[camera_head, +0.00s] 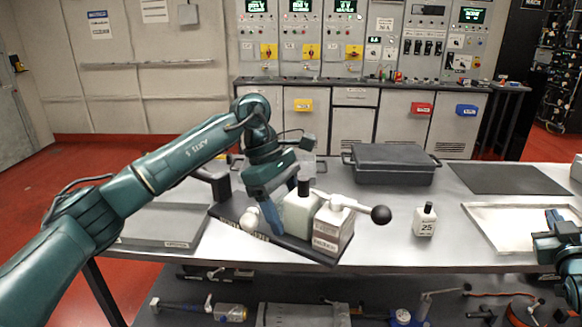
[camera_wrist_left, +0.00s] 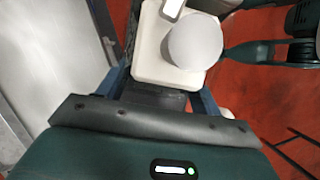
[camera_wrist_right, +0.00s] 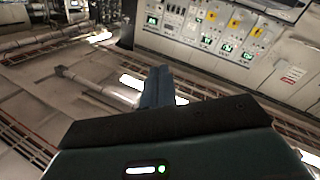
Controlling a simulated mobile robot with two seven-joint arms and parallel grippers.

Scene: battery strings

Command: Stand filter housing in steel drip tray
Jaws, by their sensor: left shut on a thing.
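My left gripper (camera_head: 268,212) reaches down over the table's left half. Its blue fingers are shut on a cream-white block-shaped housing (camera_head: 298,214) with a black top, which I take as the filter housing. In the left wrist view the cream body (camera_wrist_left: 150,65) with a round pale disc shows beyond the fingers. In the head view it is upright over a dark tray; contact below is hidden.
A labelled box (camera_head: 328,232) and a white lever with a black ball (camera_head: 380,214) stand close right of the housing. A white bottle marked 25 (camera_head: 425,220) stands mid-table. A black case (camera_head: 393,165) and dark mat (camera_head: 508,179) lie behind.

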